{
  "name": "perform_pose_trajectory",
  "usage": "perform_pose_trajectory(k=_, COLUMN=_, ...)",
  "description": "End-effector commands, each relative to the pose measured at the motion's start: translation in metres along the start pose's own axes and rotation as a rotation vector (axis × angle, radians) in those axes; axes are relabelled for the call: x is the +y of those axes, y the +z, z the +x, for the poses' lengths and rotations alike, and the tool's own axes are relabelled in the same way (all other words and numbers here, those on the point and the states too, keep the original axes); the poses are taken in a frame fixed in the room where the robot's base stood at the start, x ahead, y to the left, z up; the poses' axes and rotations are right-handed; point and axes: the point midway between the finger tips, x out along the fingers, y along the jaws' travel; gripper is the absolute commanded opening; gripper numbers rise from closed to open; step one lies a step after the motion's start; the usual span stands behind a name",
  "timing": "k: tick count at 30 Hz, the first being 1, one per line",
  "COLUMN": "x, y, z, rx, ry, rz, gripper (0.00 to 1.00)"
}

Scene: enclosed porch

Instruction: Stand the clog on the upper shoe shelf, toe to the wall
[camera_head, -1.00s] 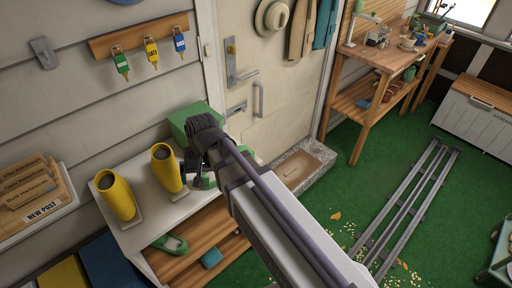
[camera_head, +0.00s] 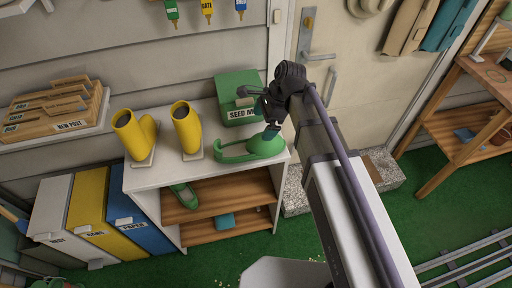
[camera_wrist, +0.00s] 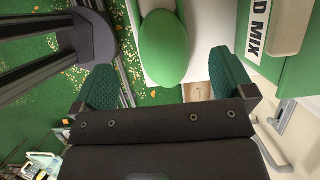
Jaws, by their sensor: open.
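A green clog (camera_head: 264,145) lies on the white top of the shoe rack (camera_head: 165,176), its rounded dome to the right and a thin curved part to the left. My gripper (camera_head: 270,118) is just above and behind the dome, open and empty. In the wrist view, a smooth green dome, apparently the clog (camera_wrist: 163,48), shows between the two spread teal fingers, apart from both. Another green clog (camera_head: 184,195) sits on the upper wooden shelf (camera_head: 232,190), at its left end. Its toe direction is hard to tell.
Two yellow boots (camera_head: 136,137) stand on the rack top, left of the clog. A green seed mix box (camera_head: 238,100) stands behind it. A blue item (camera_head: 225,221) is on the lower shelf. The upper shelf's middle and right look clear. Coloured bins (camera_head: 88,215) stand left.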

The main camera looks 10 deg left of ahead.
Motion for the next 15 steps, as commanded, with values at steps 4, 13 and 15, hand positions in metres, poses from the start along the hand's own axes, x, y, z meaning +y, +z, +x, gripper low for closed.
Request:
perform_pose_trajectory(k=4, x=0.000, y=-0.004, z=0.042, rx=0.000, ry=0.000, rz=-0.004, gripper=1.00)
perform_pose_trajectory(k=13, x=0.001, y=-0.001, z=0.061, rx=0.000, ry=0.001, rz=-0.003, gripper=1.00)
perform_pose_trajectory(k=15, x=0.002, y=-0.001, z=0.077, rx=0.000, ry=0.001, rz=-0.005, gripper=1.00)
